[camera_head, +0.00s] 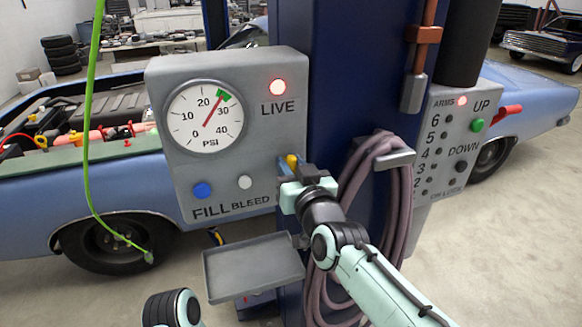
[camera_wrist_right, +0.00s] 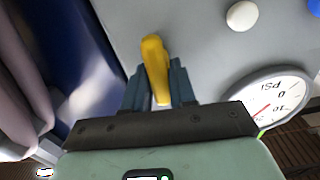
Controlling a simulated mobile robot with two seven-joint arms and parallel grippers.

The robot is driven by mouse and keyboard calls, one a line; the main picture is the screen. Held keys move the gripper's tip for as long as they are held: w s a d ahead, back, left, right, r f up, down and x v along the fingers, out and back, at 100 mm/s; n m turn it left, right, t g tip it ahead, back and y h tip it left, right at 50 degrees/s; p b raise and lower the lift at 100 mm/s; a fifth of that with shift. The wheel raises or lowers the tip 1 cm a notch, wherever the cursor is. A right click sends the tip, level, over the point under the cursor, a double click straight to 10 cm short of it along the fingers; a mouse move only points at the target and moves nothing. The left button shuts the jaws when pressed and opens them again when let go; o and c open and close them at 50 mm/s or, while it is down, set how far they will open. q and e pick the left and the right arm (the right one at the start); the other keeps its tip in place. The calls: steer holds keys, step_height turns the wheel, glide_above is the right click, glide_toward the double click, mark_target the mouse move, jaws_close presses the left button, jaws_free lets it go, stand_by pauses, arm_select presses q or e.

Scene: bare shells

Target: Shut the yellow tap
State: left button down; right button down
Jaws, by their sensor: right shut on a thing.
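The yellow tap (camera_head: 292,161) is at the right side of the grey gauge box (camera_head: 168,188), by the blue column. Its yellow lever (camera_wrist_right: 155,62) shows closely in the right wrist view. My right gripper (camera_wrist_right: 157,84) is shut on the lever, with one finger on each side. The lever's top end stands out past the fingertips. In the head view my right gripper (camera_head: 291,172) hides part of the tap. My left gripper is not in view; only a part of my left arm shows at the bottom.
The round gauge (camera_head: 195,120) has its needle near the green mark, and a red LIVE light (camera_head: 278,87) is lit. A grey tray (camera_head: 252,268) sticks out below the box. A coiled hose (camera_head: 375,185) hangs close to my right arm. A green hose (camera_head: 88,150) hangs at left.

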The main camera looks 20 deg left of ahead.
steer(key=m, duration=0.3)
steer(key=shift+w+d+f+m+b, duration=0.1)
steer(key=shift+w+d+m+b, duration=0.1)
steer(key=shift+m+b, duration=0.15)
steer(key=m, duration=0.4)
steer(key=shift+d+f+m, duration=0.1)
steer(key=shift+d+m, duration=0.05)
steer(key=shift+m, duration=0.2)
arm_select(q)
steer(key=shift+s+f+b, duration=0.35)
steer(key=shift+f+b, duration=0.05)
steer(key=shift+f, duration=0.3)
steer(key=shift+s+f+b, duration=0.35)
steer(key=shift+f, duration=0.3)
arm_select(e)
steer(key=shift+w+d+f+m, duration=0.1)
steer(key=shift+f+m, duration=0.05)
steer(key=shift+m, duration=2.05)
steer(key=shift+f+m, duration=0.15)
steer(key=shift+m, duration=2.05)
steer(key=c, duration=0.9)
jaws_free()
